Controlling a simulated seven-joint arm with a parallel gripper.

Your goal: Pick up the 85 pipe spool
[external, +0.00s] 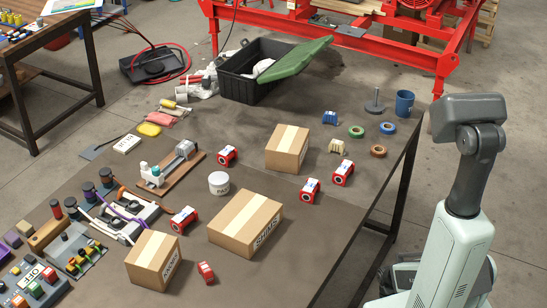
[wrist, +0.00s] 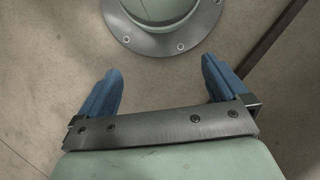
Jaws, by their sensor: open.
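Several red-and-white spool-like parts with dark round openings lie on the brown table. One is at the upper middle (external: 227,155), one at the left middle (external: 184,220), and two at the right, a nearer one (external: 310,190) and a farther one (external: 343,173). A smaller red piece (external: 206,272) lies near the front. Their markings are too small to read, so I cannot tell which is the 85 pipe spool. In the wrist view my gripper (wrist: 160,75) is open and empty, its blue fingers wide apart above the floor and my base. My gripper is not visible in the external view.
Three cardboard boxes, at the back (external: 288,149), middle (external: 246,222) and front left (external: 154,260), stand among the spools. A white tub (external: 219,183) is between them. A black crate (external: 246,84) with a green lid stands at the back. The table's front right is clear.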

